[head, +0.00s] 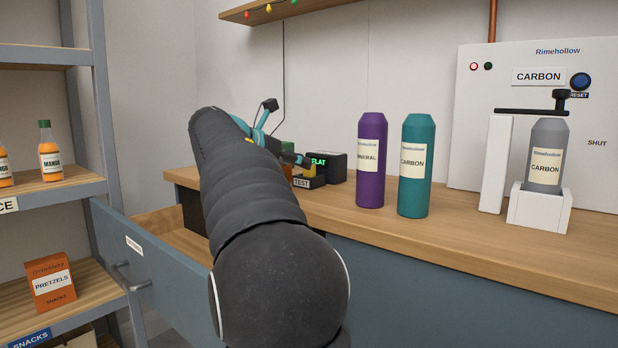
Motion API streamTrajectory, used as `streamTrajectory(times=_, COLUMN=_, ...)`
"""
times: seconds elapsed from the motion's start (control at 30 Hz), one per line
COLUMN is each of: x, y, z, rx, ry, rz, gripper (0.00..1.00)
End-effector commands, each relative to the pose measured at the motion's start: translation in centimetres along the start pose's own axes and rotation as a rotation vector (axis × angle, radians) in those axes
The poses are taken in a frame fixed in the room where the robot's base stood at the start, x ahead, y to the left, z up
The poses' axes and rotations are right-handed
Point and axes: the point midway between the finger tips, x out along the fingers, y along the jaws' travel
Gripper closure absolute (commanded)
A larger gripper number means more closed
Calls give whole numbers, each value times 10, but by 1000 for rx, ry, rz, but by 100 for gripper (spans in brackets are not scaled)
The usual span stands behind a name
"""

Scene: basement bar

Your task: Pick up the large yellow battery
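A small yellow piece (310,170) shows at the black tester (328,168), whose display reads "FLAT" and whose label reads "TEST". It may be the yellow battery, but too little shows to tell its size or how it sits. My gripper (298,160) is at the tester's left, close to the yellow piece. My dark arm covers most of the gripper, so I cannot see whether its fingers are open, shut or touching anything.
A purple bottle (371,160) and a teal bottle (416,166) stand right of the tester on the wooden counter (465,238). A grey bottle (545,157) sits in the white dispenser (538,210). The blue drawer (165,275) is open below. Shelves (62,187) stand at left.

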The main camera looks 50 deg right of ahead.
Motion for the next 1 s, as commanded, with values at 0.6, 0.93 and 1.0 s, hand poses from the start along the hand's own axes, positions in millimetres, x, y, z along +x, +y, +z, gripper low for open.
streamTrajectory(times=0.6, x=58, y=-2, z=5, rx=1, ry=1, rz=-2, gripper=37)
streamTrajectory(times=0.93, x=60, y=-1, z=5, rx=1, ry=1, rz=1, gripper=57)
streamTrajectory(times=1.0, x=60, y=-1, z=5, rx=1, ry=1, rz=1, gripper=74)
